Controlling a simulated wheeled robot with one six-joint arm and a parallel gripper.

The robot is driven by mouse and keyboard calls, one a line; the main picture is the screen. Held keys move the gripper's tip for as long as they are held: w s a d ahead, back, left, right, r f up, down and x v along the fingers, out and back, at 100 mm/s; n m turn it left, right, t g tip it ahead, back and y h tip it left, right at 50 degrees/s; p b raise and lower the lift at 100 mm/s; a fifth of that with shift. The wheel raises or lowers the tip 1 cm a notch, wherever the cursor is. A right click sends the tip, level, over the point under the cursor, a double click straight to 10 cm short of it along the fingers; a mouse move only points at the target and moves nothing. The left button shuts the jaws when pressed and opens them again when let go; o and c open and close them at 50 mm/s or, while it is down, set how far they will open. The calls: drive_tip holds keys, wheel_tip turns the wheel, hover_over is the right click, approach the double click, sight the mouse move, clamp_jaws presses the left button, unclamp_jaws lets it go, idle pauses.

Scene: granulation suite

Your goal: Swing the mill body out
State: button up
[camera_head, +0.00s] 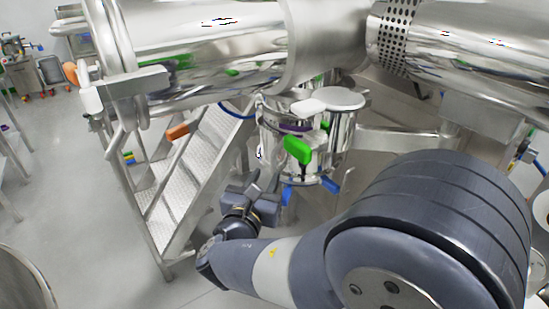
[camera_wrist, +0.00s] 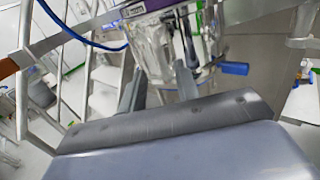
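The mill body appears to be the shiny steel vessel (camera_head: 338,142) hanging under the large horizontal steel cylinder in the head view. It carries a green handle (camera_head: 298,150), a purple band and blue handles (camera_head: 328,184) at its lower edge. In the wrist view the vessel (camera_wrist: 152,52) stands just beyond my fingers, with a blue handle (camera_wrist: 233,68) to the right. My gripper (camera_head: 257,183) is at the lower left of the vessel. In the wrist view its two fingers (camera_wrist: 158,88) are apart, with nothing clearly between them. Whether a finger touches the vessel cannot be told.
Metal stairs with a railing (camera_head: 187,165) stand left of the vessel. A perforated steel housing (camera_head: 395,35) is at upper right. Open grey floor (camera_head: 70,180) lies at left.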

sight(273, 163)
drive_tip(key=p+x, duration=0.1)
drive_tip(key=x, duration=0.6)
drive_tip(key=shift+w, duration=0.15)
drive_tip(key=shift+c, duration=0.2)
clamp_jaws()
